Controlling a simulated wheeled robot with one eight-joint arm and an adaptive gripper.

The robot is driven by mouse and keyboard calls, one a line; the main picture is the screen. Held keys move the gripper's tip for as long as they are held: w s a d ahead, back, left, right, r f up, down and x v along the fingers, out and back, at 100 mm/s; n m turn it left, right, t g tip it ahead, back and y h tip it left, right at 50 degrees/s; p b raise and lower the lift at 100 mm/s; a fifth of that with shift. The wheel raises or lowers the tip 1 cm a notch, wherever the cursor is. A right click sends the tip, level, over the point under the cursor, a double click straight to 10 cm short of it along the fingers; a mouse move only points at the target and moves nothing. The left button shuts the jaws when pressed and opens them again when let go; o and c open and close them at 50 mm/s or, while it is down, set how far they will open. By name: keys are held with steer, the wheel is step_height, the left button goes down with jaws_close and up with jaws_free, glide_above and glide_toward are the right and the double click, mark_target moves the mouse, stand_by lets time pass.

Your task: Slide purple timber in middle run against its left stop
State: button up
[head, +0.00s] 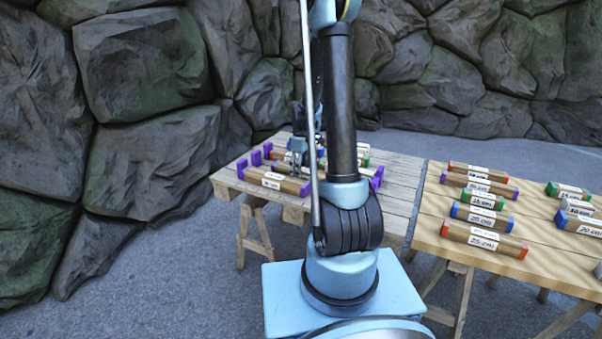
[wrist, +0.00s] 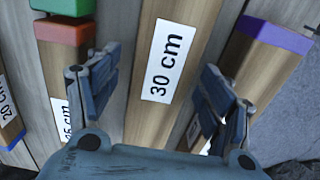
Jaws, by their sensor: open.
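A wooden timber labelled 30 cm (wrist: 170,62) runs between the two fingers of my gripper (wrist: 160,65) in the wrist view. Its ends are out of that view, so their colour does not show. The fingers are open, one on each side, and I cannot tell whether they touch it. In the head view my gripper (head: 298,150) is over the left table among the timbers, partly hidden by my arm. Purple stops (head: 256,158) stand at the left ends of the runs. More purple blocks (head: 376,181) show at the right.
A front timber with purple ends (head: 274,181) lies near the left table's edge (head: 225,180). In the wrist view, a purple-ended timber (wrist: 262,65) lies right and a red-ended one (wrist: 62,50) left. The right table (head: 430,225) holds several labelled timbers.

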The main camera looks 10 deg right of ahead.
steer(key=shift+f, duration=0.55)
steer(key=c, duration=1.4)
steer(key=shift+a, duration=0.1)
